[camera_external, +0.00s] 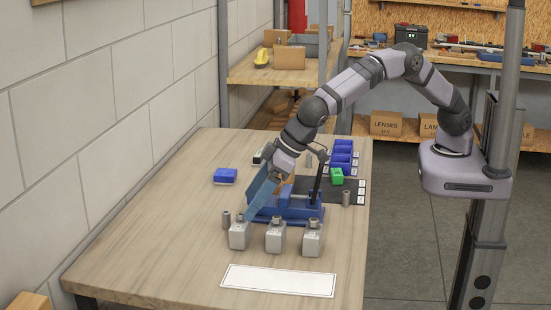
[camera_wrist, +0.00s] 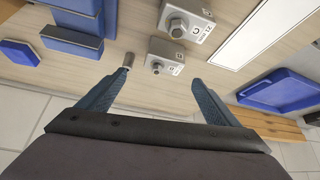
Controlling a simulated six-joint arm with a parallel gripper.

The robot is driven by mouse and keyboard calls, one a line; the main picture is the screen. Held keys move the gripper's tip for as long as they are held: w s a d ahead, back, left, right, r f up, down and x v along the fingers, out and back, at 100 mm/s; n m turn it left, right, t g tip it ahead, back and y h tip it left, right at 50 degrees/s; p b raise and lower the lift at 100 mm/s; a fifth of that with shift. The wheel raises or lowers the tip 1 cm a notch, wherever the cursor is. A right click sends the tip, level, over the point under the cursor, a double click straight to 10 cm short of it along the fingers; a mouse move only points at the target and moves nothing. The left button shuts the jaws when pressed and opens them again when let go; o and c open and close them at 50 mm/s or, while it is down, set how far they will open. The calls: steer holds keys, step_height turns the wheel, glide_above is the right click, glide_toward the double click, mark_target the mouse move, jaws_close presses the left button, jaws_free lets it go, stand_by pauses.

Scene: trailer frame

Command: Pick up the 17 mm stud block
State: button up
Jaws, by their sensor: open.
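Three grey metal blocks with studs on top stand in a row on the bench in the external view: left (camera_external: 239,236), middle (camera_external: 275,238) and right (camera_external: 312,240). My gripper (camera_external: 250,203) is open and angled down, just above and behind the left block. In the wrist view the open fingers of my gripper (camera_wrist: 160,77) point toward a studded block (camera_wrist: 164,58), with nothing held between them. The nearer block's label is too small to read surely.
A small metal cylinder (camera_wrist: 128,60) stands close to the left fingertip. A blue vise (camera_external: 290,207) is behind the blocks. A white strip (camera_external: 278,280) lies in front on the bench (camera_external: 180,260). A blue tray (camera_wrist: 275,92) is at the right in the wrist view.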

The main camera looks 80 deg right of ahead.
mark_target(242, 223)
steer(key=shift+w+f+p, duration=0.25)
steer(key=shift+w+f, duration=0.05)
steer(key=shift+f, duration=0.6)
steer(key=shift+w+f+p, duration=0.25)
steer(key=shift+f, duration=0.65)
steer(key=shift+a+p+x, duration=0.2)
steer(key=shift+p+x, duration=0.5)
steer(key=shift+x, duration=0.15)
steer(key=shift+a+p+x, duration=0.2)
steer(key=shift+p+x, duration=0.5)
steer(key=shift+x, duration=0.15)
steer(key=shift+w+a+f, duration=0.1)
steer(key=shift+w+f, duration=0.15)
steer(key=shift+f, duration=0.55)
steer(key=c, duration=1.4)
steer(key=shift+r, duration=0.1)
steer(key=shift+c, duration=0.4)
